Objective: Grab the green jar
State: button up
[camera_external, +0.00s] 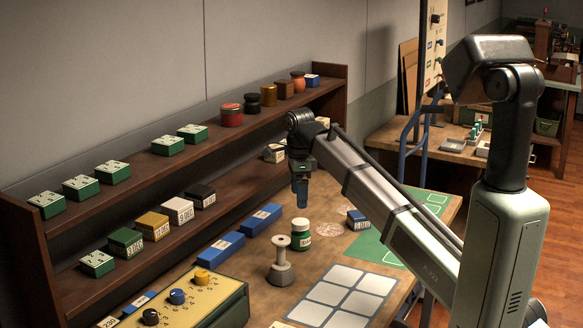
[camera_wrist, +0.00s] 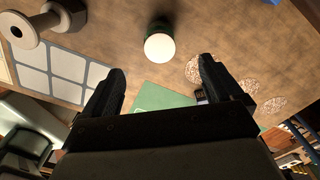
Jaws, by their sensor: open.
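The green jar (camera_external: 301,235) stands upright on the wooden table, with a white lid and a pale label. In the wrist view the jar (camera_wrist: 159,46) shows from above, lid toward the camera, beyond the fingertips and roughly between their lines. My gripper (camera_external: 300,190) points down above the table, higher than the jar and apart from it. In the wrist view my gripper (camera_wrist: 161,78) has its two dark fingers spread wide with nothing between them.
A grey spool-shaped object (camera_external: 280,262) stands close to the jar's left. A blue box (camera_external: 357,219) is to its right. Blue boxes (camera_external: 261,219) lie behind. A control panel (camera_external: 185,300) and white-square pad (camera_external: 340,296) are in front. A shelf (camera_external: 140,187) with boxes runs along the wall.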

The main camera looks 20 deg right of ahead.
aim_at(300, 221)
notch_tip(300, 221, down, 7)
jog(key=shift+r, duration=0.2)
jog(key=shift+s+d+f, duration=0.1)
jog(key=shift+d+f, duration=0.05)
jog(key=shift+f, duration=2.5)
jog(key=c, duration=1.2)
jog(key=shift+c, duration=0.2)
